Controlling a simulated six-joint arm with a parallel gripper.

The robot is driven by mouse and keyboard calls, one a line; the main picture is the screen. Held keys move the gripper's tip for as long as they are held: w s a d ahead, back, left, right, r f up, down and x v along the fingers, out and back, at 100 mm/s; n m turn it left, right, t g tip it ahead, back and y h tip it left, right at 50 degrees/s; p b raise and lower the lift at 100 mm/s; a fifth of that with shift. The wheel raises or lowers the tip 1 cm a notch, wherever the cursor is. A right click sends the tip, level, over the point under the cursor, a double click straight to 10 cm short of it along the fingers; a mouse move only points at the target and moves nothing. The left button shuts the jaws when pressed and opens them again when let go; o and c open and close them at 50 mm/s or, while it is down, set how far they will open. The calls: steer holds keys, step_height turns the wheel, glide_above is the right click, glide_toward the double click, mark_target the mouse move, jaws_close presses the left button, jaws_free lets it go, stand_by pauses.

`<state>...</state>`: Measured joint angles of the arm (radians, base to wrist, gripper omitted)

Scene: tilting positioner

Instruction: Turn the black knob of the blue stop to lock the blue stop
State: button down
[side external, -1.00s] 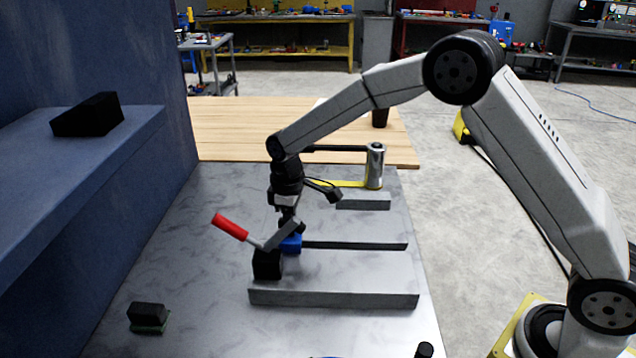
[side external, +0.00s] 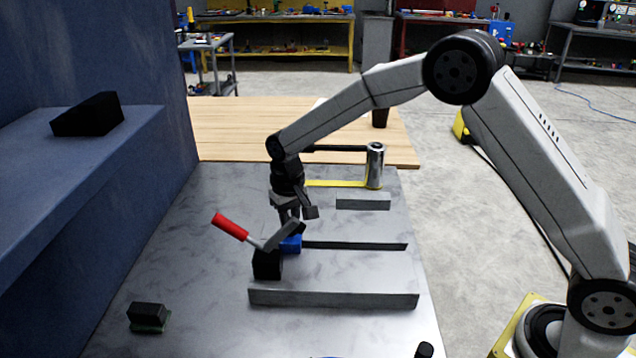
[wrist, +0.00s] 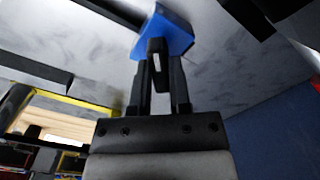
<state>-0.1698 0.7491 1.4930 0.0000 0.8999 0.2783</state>
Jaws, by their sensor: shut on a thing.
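The blue stop (side external: 291,244) sits on the grey metal plate, at the left end of a dark rail. It also shows in the wrist view (wrist: 174,32). My gripper (side external: 288,220) points down over the stop. In the wrist view, my gripper (wrist: 160,68) has its two fingers on either side of the black knob (wrist: 158,52) and is shut on it. In the side view the knob is hidden by the fingers and the clamp arm.
A clamp with a red handle (side external: 230,227) and a black base (side external: 267,264) stands close beside the stop. Grey bars (side external: 333,299) lie on the plate. A silver cylinder (side external: 375,166) stands behind. A blue shelf wall (side external: 80,140) rises at left.

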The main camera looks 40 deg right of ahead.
stand_by(0.3)
steer(key=shift+r, duration=0.1)
steer(key=c, duration=0.6)
jaws_free()
steer(key=shift+o, duration=0.2)
steer(key=shift+r, duration=3.9)
